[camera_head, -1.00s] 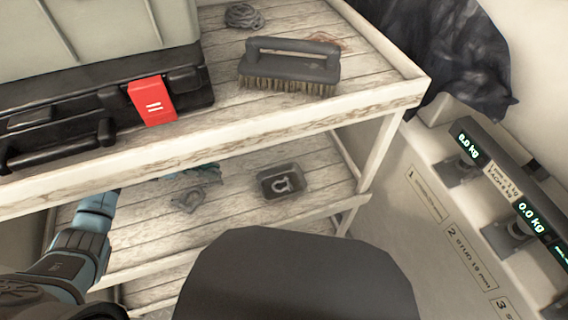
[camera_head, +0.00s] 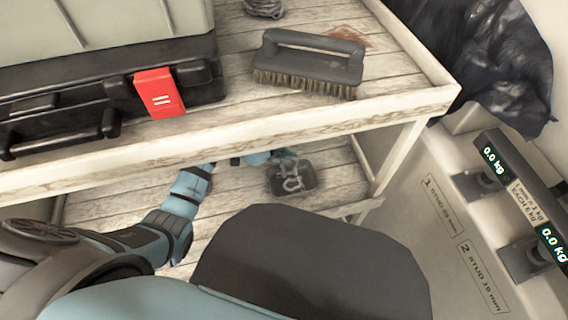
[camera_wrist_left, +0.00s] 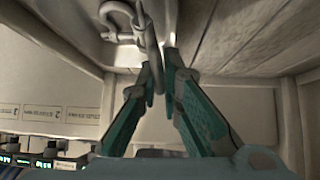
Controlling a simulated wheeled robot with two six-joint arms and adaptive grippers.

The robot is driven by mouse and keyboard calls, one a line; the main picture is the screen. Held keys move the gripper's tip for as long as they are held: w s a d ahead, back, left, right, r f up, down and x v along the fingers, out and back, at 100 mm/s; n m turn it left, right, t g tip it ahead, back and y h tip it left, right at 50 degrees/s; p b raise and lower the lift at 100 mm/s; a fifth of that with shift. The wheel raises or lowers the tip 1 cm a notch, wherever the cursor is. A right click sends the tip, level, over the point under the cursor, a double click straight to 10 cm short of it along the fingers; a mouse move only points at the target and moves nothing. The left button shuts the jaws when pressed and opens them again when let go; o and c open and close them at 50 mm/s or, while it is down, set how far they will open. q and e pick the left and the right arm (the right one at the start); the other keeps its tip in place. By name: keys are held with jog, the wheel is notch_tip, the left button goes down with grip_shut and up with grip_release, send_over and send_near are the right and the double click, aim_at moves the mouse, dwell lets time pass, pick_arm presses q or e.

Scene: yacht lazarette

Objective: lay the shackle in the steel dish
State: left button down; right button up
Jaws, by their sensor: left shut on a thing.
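The steel dish (camera_head: 306,191) is a small dark rectangular tray on the lower shelf. A grey shackle (camera_head: 292,185) lies in it. My left gripper (camera_head: 281,157) reaches under the upper shelf to the dish's back edge, partly hidden by that shelf. In the left wrist view, my left gripper (camera_wrist_left: 160,68) is shut on a second grey shackle (camera_wrist_left: 149,38). The held shackle is right beside the lying shackle (camera_wrist_left: 115,14) in that view. In the head view, the held one shows at or over the dish's back part; whether it touches is unclear. My right gripper is out of view.
The upper shelf (camera_head: 230,148) overhangs my left arm. It carries a black-and-grey case (camera_head: 110,40) with a red latch, a brush (camera_head: 310,62) and a coil of cord (camera_head: 264,8). Hanging scales (camera_head: 510,200) and a black bag (camera_head: 490,60) are at right.

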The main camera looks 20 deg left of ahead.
pick_arm(q)
jog(key=shift+s+f, duration=0.15)
jog(key=shift+f, duration=0.15)
jog(key=c, duration=1.8)
grip_release()
jog(key=shift+o, duration=0.2)
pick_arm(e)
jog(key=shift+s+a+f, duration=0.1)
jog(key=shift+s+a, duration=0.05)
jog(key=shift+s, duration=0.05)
